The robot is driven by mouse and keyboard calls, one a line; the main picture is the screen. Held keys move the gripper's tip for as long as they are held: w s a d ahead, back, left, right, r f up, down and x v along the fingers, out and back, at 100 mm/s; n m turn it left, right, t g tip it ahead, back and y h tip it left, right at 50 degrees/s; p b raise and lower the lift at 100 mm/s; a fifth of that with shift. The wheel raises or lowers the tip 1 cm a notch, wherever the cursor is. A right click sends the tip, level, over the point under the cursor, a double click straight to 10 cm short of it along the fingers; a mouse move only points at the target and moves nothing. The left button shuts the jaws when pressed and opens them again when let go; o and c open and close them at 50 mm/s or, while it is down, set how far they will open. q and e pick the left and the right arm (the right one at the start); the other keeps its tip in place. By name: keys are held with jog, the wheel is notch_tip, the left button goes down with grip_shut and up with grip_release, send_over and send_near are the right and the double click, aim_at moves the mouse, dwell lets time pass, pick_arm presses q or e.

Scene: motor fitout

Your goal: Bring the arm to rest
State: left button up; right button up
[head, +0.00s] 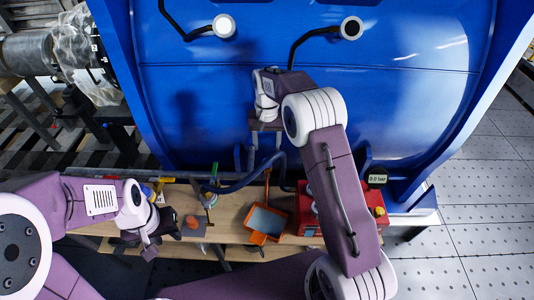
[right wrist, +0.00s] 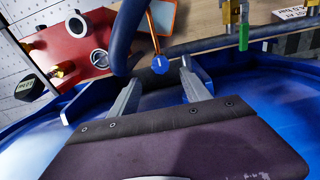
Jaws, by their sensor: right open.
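My right arm reaches over the workbench to the front of the large blue tank (head: 400,95). My right gripper (head: 265,155) is open and points down towards the bench, close to the tank wall. In the right wrist view its two fingers (right wrist: 160,72) stand apart. A round blue tag or knob (right wrist: 160,65) on an orange rod shows beyond the gap, and I see nothing held. My left gripper (head: 150,250) is low over the left end of the bench; whether its jaws are open is too small to tell.
The wooden bench (head: 230,205) carries an orange tray (head: 264,222) and a red box with fittings (head: 306,212). A blue hose (right wrist: 122,38) curves close to my right fingers. A pressure display (head: 377,179) stands to the right. Perforated floor (head: 480,230) lies clear at the right.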

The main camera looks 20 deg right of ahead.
jog(key=shift+r, duration=0.3)
jog(key=s+d+r+b, duration=0.2)
jog(key=s+r+b, duration=0.1)
jog(key=s, duration=0.5)
jog(key=s+f+n, duration=0.1)
jog(key=s+f, duration=0.3)
jog(key=s, duration=0.4)
jog(key=s+f+n+t+b, duration=0.1)
jog(key=s+f+n, duration=0.1)
jog(key=s+f, duration=0.3)
jog(key=shift+s+d, duration=0.25)
jog(key=shift+s, duration=1.25)
